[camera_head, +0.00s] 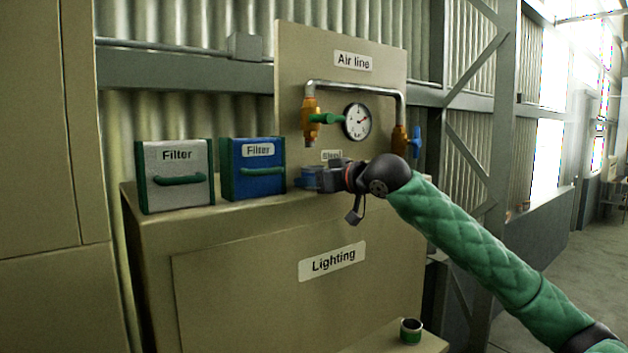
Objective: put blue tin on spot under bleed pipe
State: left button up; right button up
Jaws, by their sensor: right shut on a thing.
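The blue tin (309,178) is at the top of the cabinet, below the bleed pipe, partly covered by my right gripper (318,179). The gripper is shut on it, reaching in from the right. The bleed pipe (310,139) is a brass outlet with a green handle, pointing down above the tin. I cannot tell whether the tin touches the cabinet top. The spot is not visible; the tin and gripper may cover it. The "Bleed" label (331,155) is partly hidden behind the gripper. My left gripper is not in view.
A blue filter box (257,181) stands close left of the tin, with a grey filter box (176,189) beyond it. A gauge (357,121) and blue-handled valve (416,142) are on the Air line panel. A green-banded cup (411,331) stands on a lower ledge.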

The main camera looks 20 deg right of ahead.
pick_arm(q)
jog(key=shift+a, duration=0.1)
pick_arm(e)
jog(key=o, duration=1)
jog(key=shift+f, duration=0.1)
jog(key=shift+c, duration=0.2)
jog(key=shift+s+d+b, duration=0.35)
jog(key=shift+s+b, duration=0.1)
jog(key=shift+b, duration=0.1)
jog(key=b+v, duration=0.2)
jog(key=v, duration=0.2)
jog(key=shift+b, duration=0.4)
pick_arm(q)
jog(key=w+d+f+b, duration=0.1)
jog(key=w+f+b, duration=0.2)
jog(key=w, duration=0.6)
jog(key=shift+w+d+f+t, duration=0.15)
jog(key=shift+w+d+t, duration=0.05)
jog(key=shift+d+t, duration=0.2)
pick_arm(e)
jog(key=v, duration=0.7)
jog(key=shift+r, duration=0.2)
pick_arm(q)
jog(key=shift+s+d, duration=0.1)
